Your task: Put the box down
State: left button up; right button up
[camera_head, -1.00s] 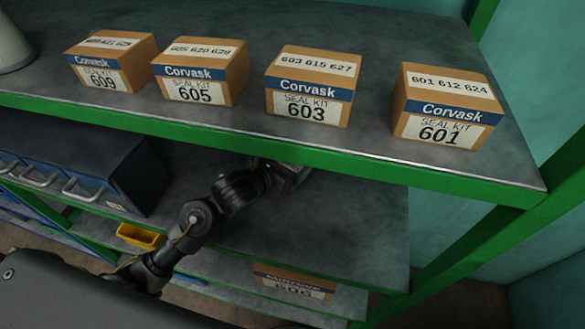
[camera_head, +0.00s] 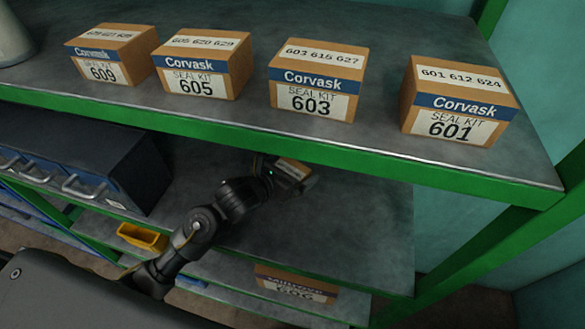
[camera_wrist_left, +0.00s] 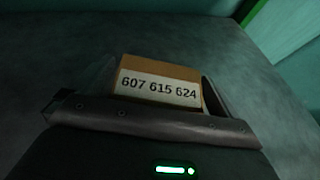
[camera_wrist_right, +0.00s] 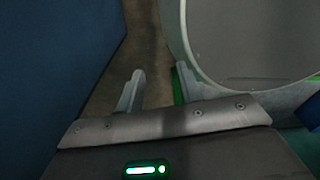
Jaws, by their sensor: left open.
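A small brown box (camera_head: 293,170) with a white label is at my left gripper (camera_head: 298,180), over the middle shelf (camera_head: 360,225). In the left wrist view the box (camera_wrist_left: 160,70) reads 607 615 624 and sits between the two fingers, which are apart. The gripper body hides its lower part, so I cannot tell for sure that it rests on the shelf. My right gripper (camera_wrist_right: 159,88) shows only in its own wrist view, with its fingers apart and nothing between them.
Boxes 609 (camera_head: 103,68), 605 (camera_head: 202,78), 603 (camera_head: 315,95) and 601 (camera_head: 455,115) stand on the top shelf (camera_head: 370,140). A dark drawer unit (camera_head: 125,160) stands left on the middle shelf. Its right side is clear. A yellow bin (camera_head: 142,237) is below.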

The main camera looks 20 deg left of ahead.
pick_arm(q)
jog(key=b+v, duration=0.1)
jog(key=v, duration=0.8)
jog(key=shift+s+a+r+p, duration=0.2)
jog(key=shift+s+r+p, duration=0.25)
jog(key=shift+p, duration=0.25)
jog(key=shift+p+v, duration=0.6)
jog(key=shift+v, duration=0.3)
jog(key=shift+f, duration=0.2)
